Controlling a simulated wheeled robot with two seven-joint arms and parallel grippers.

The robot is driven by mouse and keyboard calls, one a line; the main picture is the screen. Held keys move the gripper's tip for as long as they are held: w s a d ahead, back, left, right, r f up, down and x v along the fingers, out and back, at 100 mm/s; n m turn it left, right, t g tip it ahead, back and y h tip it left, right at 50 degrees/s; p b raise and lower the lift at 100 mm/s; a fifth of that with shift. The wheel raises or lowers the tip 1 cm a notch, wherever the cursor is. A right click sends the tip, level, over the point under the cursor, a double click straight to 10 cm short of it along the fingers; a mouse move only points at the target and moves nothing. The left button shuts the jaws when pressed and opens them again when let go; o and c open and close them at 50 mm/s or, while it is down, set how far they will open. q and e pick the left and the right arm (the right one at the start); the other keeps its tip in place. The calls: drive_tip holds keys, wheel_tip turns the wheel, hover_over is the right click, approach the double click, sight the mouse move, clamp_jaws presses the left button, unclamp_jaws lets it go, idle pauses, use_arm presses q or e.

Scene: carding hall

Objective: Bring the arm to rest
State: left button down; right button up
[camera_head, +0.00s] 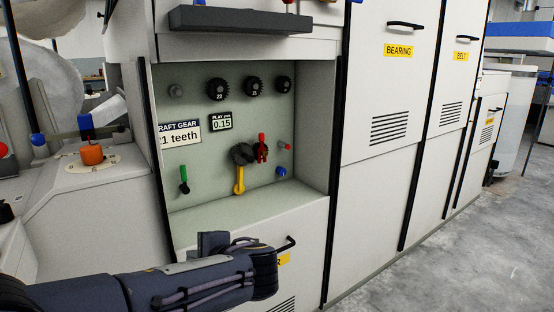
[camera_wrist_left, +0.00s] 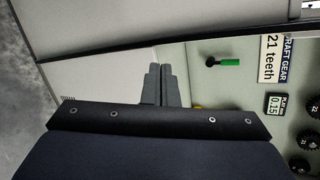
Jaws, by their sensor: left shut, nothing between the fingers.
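My left arm comes in from the left along the bottom of the head view, in front of the open gear bay (camera_head: 300,190). My left gripper (camera_head: 212,242) shows as a small dark block above the forearm, below the bay's ledge. In the left wrist view its two grey fingers (camera_wrist_left: 160,82) are together with nothing between them. The palm below them is dark. My right gripper is not in view.
The bay holds dark gears (camera_head: 218,89), a green-handled lever (camera_head: 184,181), a yellow lever (camera_head: 239,180) and a red handle (camera_head: 262,147). A black door handle (camera_head: 286,244) lies close to my arm. An orange knob (camera_head: 92,155) is left; floor (camera_head: 460,260) is clear right.

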use_arm(q)
drive_tip(key=s+a+f+n+g+h, duration=0.3)
drive_tip(key=s+a+f, duration=0.15)
drive_tip(key=s, duration=0.35)
drive_tip(key=s+a+f+n+g+h, duration=0.3)
drive_tip(key=s+a+f, duration=0.15)
drive_tip(key=s, duration=0.25)
drive_tip(key=s+d+f+n+t+h, duration=0.1)
drive_tip(key=s+d+n+h, duration=0.25)
drive_tip(key=s, duration=0.25)
drive_tip(key=s+d+f+n+t+h, duration=0.1)
drive_tip(key=s+d+n+t+h, duration=0.1)
drive_tip(key=s+n+h, duration=0.4)
wheel_tip(320, 180, up, 35)
drive_tip(key=m+y+p, duration=0.1)
drive_tip(key=y+p, duration=0.1)
drive_tip(key=p, duration=3.3)
drive_tip(key=shift+s+r, duration=0.2)
drive_tip(key=shift+s, duration=0.25)
